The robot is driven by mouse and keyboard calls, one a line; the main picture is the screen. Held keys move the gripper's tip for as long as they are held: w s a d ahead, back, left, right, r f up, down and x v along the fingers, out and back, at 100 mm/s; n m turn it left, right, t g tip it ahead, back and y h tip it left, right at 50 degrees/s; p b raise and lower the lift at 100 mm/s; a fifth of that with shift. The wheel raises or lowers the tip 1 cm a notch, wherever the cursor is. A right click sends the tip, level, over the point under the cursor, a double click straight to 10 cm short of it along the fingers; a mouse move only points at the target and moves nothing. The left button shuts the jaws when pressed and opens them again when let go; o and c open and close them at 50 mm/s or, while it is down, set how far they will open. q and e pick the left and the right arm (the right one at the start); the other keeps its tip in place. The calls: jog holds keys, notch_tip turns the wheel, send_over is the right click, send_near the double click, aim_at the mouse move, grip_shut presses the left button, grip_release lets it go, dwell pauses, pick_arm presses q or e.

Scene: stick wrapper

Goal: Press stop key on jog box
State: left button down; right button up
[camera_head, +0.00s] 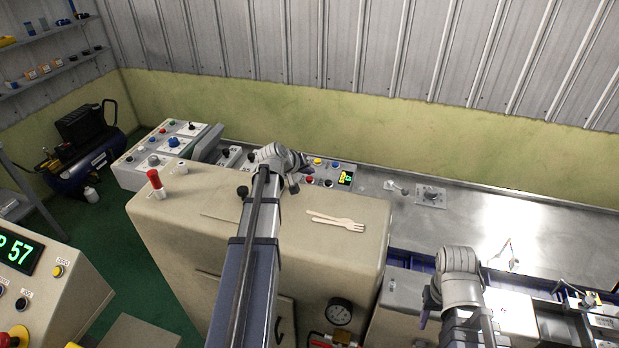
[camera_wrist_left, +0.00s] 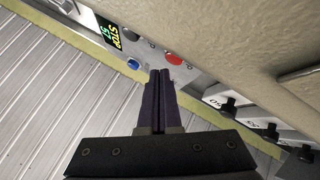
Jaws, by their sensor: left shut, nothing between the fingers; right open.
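The jog box (camera_head: 328,183) is a small panel behind the beige cabinet, with red, yellow and blue buttons and a lit display. In the left wrist view, the display (camera_wrist_left: 112,35) shows "STOP" in yellow and "57" in green. The red button (camera_wrist_left: 173,58) lies just beyond my fingertips, slightly right, and the blue button (camera_wrist_left: 133,64) lies to their left. No key label is legible. My left gripper (camera_wrist_left: 160,72) is shut and empty; it also shows in the head view (camera_head: 293,184), left of the red button (camera_head: 310,181). My right gripper (camera_head: 470,325) is open, low at the right.
Another button panel (camera_head: 150,155) stands at the back left. Black knobs (camera_wrist_left: 270,133) sit right of my left fingers.

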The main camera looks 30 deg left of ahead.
pick_arm(q)
notch_tip(320, 180, up, 5)
jog(key=p, duration=0.5)
jog(key=shift+r, duration=0.1)
dwell(0.7)
